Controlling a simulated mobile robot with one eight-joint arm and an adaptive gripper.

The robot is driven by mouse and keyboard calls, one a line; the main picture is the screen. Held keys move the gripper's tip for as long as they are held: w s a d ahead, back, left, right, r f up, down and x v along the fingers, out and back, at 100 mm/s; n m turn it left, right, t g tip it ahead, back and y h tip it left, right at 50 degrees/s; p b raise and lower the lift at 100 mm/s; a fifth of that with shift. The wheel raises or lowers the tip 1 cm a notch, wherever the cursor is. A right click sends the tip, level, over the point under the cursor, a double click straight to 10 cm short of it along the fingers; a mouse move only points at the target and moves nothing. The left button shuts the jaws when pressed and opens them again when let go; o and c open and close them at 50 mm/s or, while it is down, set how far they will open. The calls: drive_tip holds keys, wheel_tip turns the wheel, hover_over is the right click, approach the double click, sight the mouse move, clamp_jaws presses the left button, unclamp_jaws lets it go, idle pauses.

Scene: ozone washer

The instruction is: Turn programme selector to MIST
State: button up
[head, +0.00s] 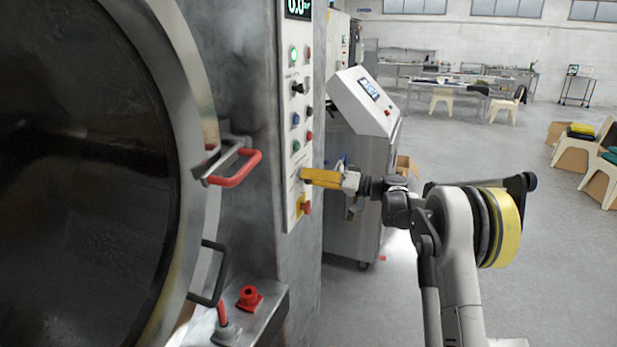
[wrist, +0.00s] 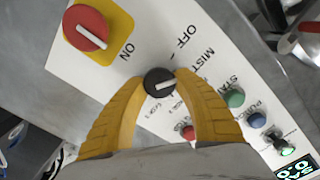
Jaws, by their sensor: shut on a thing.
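In the wrist view, the black selector knob (wrist: 160,82) sits on the white panel between the two yellow fingers of my gripper (wrist: 158,84), which is shut on it. A white line on the knob's face slants to the right and slightly up, roughly toward the MIST lettering (wrist: 201,63). I cannot tell whether it lines up exactly. The OFF lettering (wrist: 173,38) is above the knob; the lettering below is partly hidden by a finger. In the head view, my gripper (head: 304,174) reaches the lower part of the control panel (head: 291,150) and hides the knob.
A red rotary switch (wrist: 86,27) on a yellow plate is close beside the fingers. Green (wrist: 234,98), blue and red buttons lie on the other side. A red door handle (head: 236,170) juts out left of the panel, and a grey cabinet (head: 358,165) stands behind my gripper.

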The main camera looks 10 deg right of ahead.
idle(0.3)
drive_tip(key=o, duration=1.2)
drive_tip(key=v, duration=1.2)
